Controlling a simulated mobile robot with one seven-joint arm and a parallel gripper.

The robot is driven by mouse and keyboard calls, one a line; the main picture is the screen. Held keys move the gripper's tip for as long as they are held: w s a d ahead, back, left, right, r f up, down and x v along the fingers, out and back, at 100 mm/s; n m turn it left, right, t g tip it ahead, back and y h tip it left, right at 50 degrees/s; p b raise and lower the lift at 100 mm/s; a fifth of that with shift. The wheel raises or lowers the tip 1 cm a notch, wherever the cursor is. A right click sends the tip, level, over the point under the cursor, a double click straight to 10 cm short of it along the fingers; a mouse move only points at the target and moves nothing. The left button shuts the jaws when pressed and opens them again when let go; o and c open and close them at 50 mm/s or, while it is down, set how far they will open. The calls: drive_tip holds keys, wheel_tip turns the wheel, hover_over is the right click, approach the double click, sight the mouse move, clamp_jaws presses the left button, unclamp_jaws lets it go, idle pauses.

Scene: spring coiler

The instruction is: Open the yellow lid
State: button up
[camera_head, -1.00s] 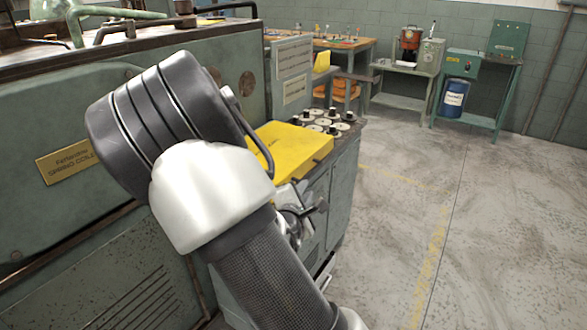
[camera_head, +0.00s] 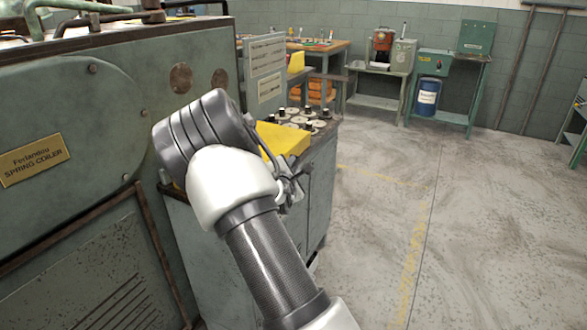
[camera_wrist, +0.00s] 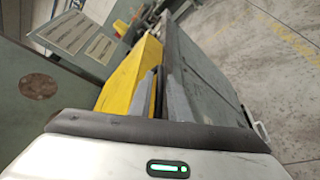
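The yellow lid (camera_head: 286,138) lies flat and closed on the cabinet beside the big green machine. Its left part is hidden behind my arm in the head view. In the wrist view the yellow lid (camera_wrist: 133,78) is close ahead, left of centre, along the cabinet's edge. My gripper (camera_head: 293,188) is at the lid's near side, mostly hidden behind my arm in the head view. In the wrist view the grey fingers of my gripper (camera_wrist: 160,74) overlap the lid's edge in the picture. Whether they touch it, or how far apart they are, is unclear.
Several round knobs (camera_head: 297,122) stand on the cabinet top behind the lid. The spring coiler machine (camera_head: 60,105) fills the left. The floor (camera_head: 385,215) to the right is clear. Workbenches and a blue drum (camera_head: 427,97) stand by the back wall.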

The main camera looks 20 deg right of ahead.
drive_tip(key=shift+w+d+f, duration=0.15)
drive_tip(key=shift+w+d, duration=0.2)
drive_tip(key=shift+w, duration=0.15)
clamp_jaws()
